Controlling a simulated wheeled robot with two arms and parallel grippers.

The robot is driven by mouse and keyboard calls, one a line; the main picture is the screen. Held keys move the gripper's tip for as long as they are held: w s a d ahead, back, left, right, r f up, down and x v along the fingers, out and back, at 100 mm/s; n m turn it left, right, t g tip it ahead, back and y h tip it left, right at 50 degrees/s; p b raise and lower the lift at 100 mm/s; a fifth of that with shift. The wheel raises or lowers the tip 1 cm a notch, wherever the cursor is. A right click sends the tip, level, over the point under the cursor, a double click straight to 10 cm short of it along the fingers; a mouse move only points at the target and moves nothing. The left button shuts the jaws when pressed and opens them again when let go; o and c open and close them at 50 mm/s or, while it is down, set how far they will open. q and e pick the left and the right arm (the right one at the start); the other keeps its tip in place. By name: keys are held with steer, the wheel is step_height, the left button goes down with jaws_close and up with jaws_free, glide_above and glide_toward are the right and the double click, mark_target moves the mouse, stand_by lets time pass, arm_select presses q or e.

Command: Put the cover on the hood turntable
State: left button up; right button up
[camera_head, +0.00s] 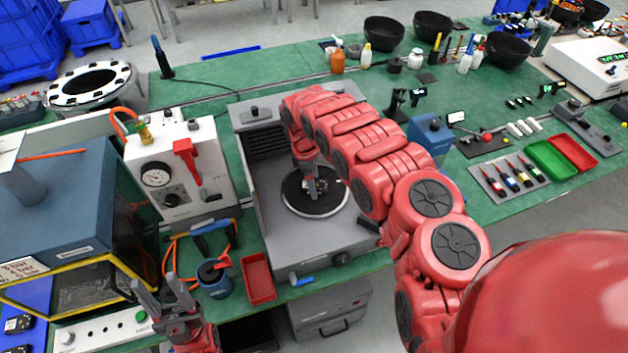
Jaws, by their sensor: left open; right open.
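The turntable (315,208), a black disc with a light rim, sits in the open grey hood unit (283,248) at the middle of the head view. A small dark piece with light and orange spots (321,184) shows at the disc's centre. I cannot tell whether this is the cover. My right gripper (312,188) points down over the disc, right by this piece, open; its contact is too small to tell. My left gripper (162,296) is open and empty at the lower left, in front of the bench.
A white gauge box (182,172) stands left of the hood unit. A red tray (258,278) and a blue pot (214,282) lie near the front edge. A blue chamber (75,225) fills the left. My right arm hides part of the bench.

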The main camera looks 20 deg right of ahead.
steer(key=shift+r, duration=0.2)
steer(key=shift+r+b, duration=0.3)
steer(key=shift+r, duration=0.1)
steer(key=r, duration=0.1)
steer(key=r+b, duration=0.2)
steer(key=r, duration=0.1)
steer(key=shift+w+a, duration=0.2)
steer(key=shift+a, duration=0.15)
step_height(320, 180, up, 7)
steer(key=a+p, duration=0.1)
steer(key=shift+w, duration=0.15)
